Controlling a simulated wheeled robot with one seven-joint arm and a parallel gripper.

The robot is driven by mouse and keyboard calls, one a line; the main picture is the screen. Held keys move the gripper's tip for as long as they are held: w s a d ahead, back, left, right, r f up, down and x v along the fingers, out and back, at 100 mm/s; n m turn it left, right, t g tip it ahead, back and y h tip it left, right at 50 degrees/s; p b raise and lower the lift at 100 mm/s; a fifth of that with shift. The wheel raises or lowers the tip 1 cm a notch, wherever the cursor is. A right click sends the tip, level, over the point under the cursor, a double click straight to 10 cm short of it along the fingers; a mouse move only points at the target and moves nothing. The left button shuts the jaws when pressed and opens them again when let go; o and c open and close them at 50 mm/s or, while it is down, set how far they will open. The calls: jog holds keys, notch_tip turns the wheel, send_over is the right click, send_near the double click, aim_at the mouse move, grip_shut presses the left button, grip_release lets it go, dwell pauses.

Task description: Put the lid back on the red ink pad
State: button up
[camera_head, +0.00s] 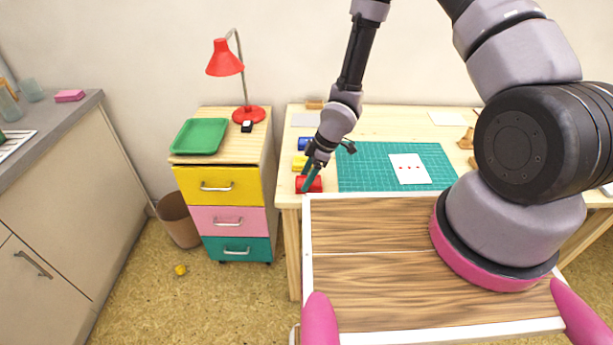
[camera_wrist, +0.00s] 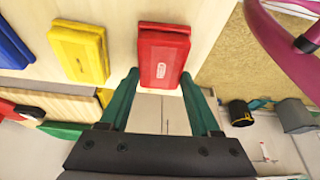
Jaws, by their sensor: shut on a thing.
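The red ink pad (camera_head: 314,187) lies at the left front edge of the wooden table. In the wrist view, the red lid (camera_wrist: 162,58), with a small pale label, lies flat over the pad, and hardly any of the pad's base shows. Whether the lid is fully seated cannot be told. My gripper (camera_head: 308,174) reaches down at the red pad. In the wrist view, its two dark green fingers (camera_wrist: 160,78) stand on either side of the lid's near end, shut on it.
A yellow ink pad (camera_head: 299,162) and a blue ink pad (camera_head: 304,144) sit in a row behind the red one. A green cutting mat (camera_head: 360,172) with a marked white card (camera_head: 410,168) lies to the right. A drawer unit (camera_head: 218,186) with a green tray (camera_head: 200,135) stands left.

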jog(key=shift+f, duration=0.1)
dwell(0.7)
jog(key=o, duration=1.4)
jog(key=shift+r, duration=3.5)
grip_shut()
